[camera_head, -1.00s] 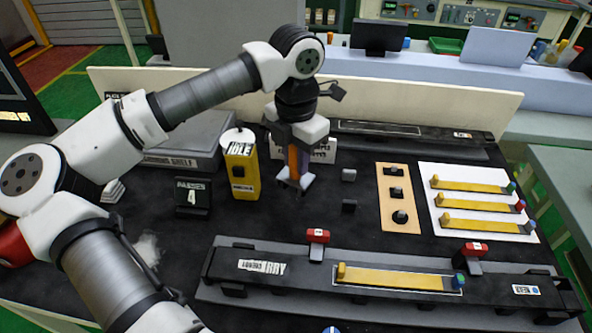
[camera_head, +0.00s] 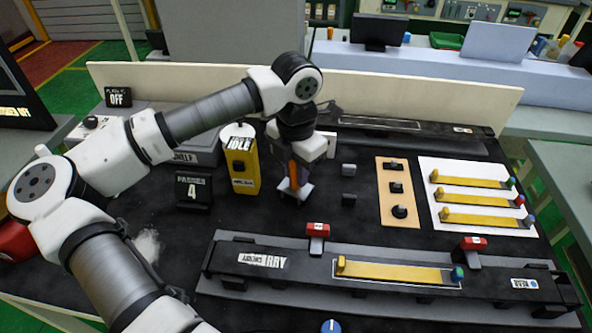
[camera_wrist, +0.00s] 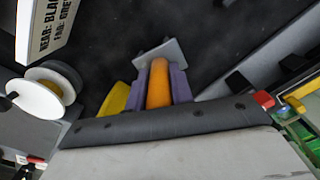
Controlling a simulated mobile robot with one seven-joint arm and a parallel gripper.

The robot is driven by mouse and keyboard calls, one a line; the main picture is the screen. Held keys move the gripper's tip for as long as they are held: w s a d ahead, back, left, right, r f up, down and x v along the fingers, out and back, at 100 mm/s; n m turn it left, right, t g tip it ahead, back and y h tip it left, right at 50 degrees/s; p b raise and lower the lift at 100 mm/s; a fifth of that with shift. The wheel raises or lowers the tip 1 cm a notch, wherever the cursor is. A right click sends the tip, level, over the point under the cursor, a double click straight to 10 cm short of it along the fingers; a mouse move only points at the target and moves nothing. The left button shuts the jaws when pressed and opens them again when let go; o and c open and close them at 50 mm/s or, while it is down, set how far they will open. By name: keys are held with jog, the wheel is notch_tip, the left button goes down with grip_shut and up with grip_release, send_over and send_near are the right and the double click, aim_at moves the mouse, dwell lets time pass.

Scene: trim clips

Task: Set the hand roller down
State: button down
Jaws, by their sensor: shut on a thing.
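The hand roller shows as an orange handle (camera_head: 293,174), upright in my gripper (camera_head: 295,190) over the dark worktop, just right of the yellow post. In the wrist view the orange handle (camera_wrist: 159,84) lies between the two purple fingers of my gripper (camera_wrist: 161,82), which are shut on it. A pale grey plate-like part (camera_wrist: 160,51) shows at its far end; I cannot tell whether it is part of the roller. The roller's lower end is near the worktop, but I cannot tell whether it touches.
The yellow post (camera_head: 241,165) marked IDLE and a black "4" sign (camera_head: 193,190) stand left. Two small dark blocks (camera_head: 348,170) and a tan board (camera_head: 398,200) with knobs lie right. A long fixture (camera_head: 300,262) with red clamps crosses the front. A pale panel (camera_head: 420,98) stands behind.

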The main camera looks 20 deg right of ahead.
jog(key=shift+s+f+b, duration=0.1)
jog(key=shift+f+b, duration=0.25)
jog(key=shift+f, duration=0.2)
jog(key=c, duration=1.2)
grip_release()
jog(key=shift+f, duration=0.1)
jog(key=shift+c, duration=0.2)
jog(key=shift+r, duration=0.25)
jog(key=shift+r+p, duration=0.65)
jog(key=shift+p, duration=0.4)
notch_tip(320, 180, up, 12)
jog(key=shift+f+b, duration=0.1)
jog(key=shift+b, duration=0.95)
